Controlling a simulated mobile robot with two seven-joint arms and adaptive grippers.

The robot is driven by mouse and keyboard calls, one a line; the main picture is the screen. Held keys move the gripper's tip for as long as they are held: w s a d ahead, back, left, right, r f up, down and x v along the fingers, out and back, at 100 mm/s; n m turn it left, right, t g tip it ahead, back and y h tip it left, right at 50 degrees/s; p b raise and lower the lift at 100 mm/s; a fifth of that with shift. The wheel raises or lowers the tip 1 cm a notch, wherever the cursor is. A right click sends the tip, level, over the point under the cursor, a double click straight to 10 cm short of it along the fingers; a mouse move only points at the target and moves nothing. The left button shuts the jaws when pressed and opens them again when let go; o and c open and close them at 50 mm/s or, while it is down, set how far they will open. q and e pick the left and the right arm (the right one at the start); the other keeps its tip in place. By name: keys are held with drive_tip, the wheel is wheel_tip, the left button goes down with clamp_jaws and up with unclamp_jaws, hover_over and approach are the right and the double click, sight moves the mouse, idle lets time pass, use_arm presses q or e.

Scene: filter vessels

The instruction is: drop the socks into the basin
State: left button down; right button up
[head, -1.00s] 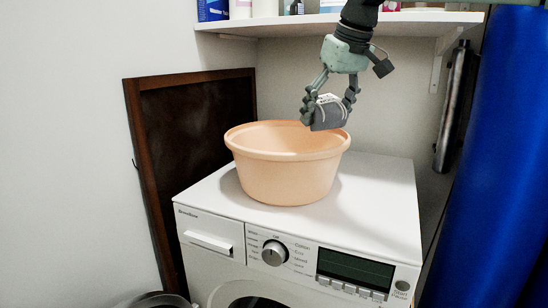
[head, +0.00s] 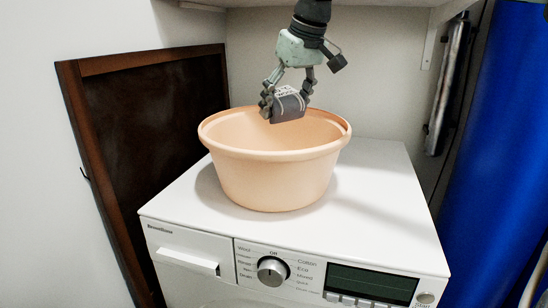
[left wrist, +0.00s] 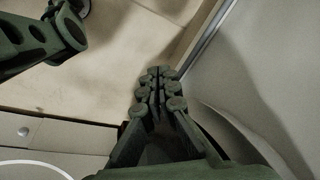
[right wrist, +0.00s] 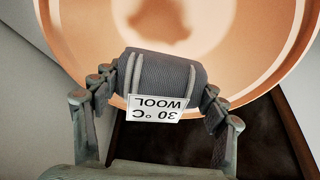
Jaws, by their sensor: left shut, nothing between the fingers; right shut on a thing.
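A peach basin (head: 272,180) stands on the white washing machine. My right gripper (head: 285,100) is shut on a rolled grey bundle of socks (head: 288,108), which carries a white label. In the right wrist view the socks (right wrist: 165,75) sit between the fingers (right wrist: 157,98), and the label reads 30 °C WOOL. The basin (right wrist: 80,25) shows beneath and beyond them. In the head view the socks are above the basin opening. The basin's inside is partly hidden by its front wall. My left gripper (left wrist: 160,80) is shut and empty, fingertips together; the head view does not show it.
The washing machine (head: 390,185) has free top surface to the right of the basin. A dark framed board (head: 150,120) leans against the wall at left. A tall blue object (head: 500,130) stands at right. A shelf edge (head: 380,20) runs above.

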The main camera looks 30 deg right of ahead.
drive_tip(key=shift+f, duration=1.15)
drive_tip(key=o, duration=1.2)
drive_tip(key=shift+o, duration=0.2)
drive_tip(key=v, duration=1.2)
